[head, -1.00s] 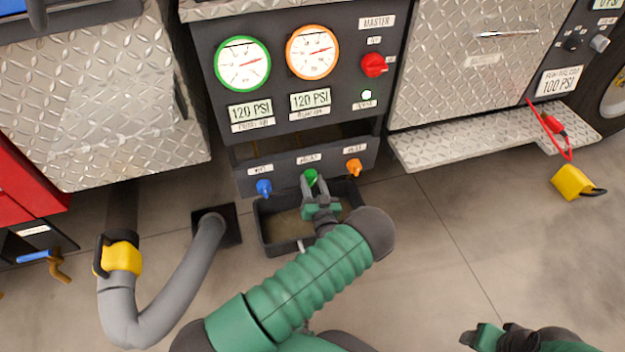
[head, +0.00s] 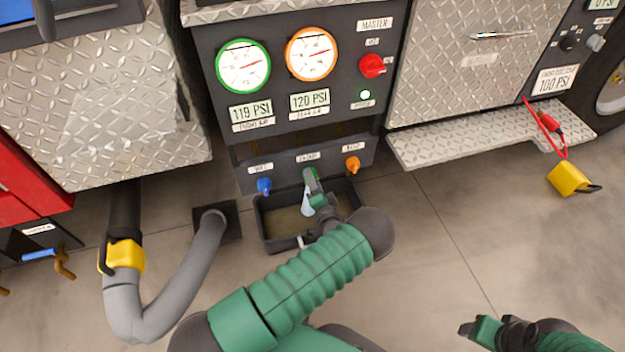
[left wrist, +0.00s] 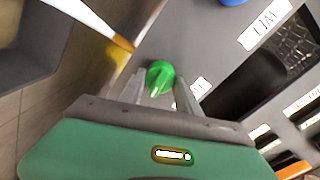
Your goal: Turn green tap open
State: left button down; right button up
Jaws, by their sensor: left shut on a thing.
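The green tap (head: 310,174) is on the dark panel's lower strip, between the blue tap (head: 264,186) and the orange tap (head: 352,165). My left gripper (head: 312,186) is shut on the green tap. In the left wrist view the green knob (left wrist: 158,77) sits between the two fingertips, which are turned relative to the panel labels. A pale stream (head: 307,203) shows below the tap, and a whitish streak (left wrist: 95,22) shows in the left wrist view. My right gripper (head: 478,328) is at the lower right, away from the panel; its opening is unclear.
A black bin (head: 275,232) stands on the floor under the taps. The green-rimmed gauge (head: 243,67) has a 119 PSI display (head: 250,112) below it. A grey hose (head: 180,285) with a yellow coupling is at left. A metal step (head: 470,142) juts out at right.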

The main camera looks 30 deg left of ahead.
pick_arm(q)
jog(key=shift+w+d+f+m, duration=0.1)
jog(key=shift+d+m, duration=0.15)
jog(key=shift+m, duration=0.55)
jog(key=c, duration=0.9)
grip_release()
jog(key=shift+f, duration=0.1)
jog(key=shift+o, duration=0.2)
jog(key=shift+a, duration=0.1)
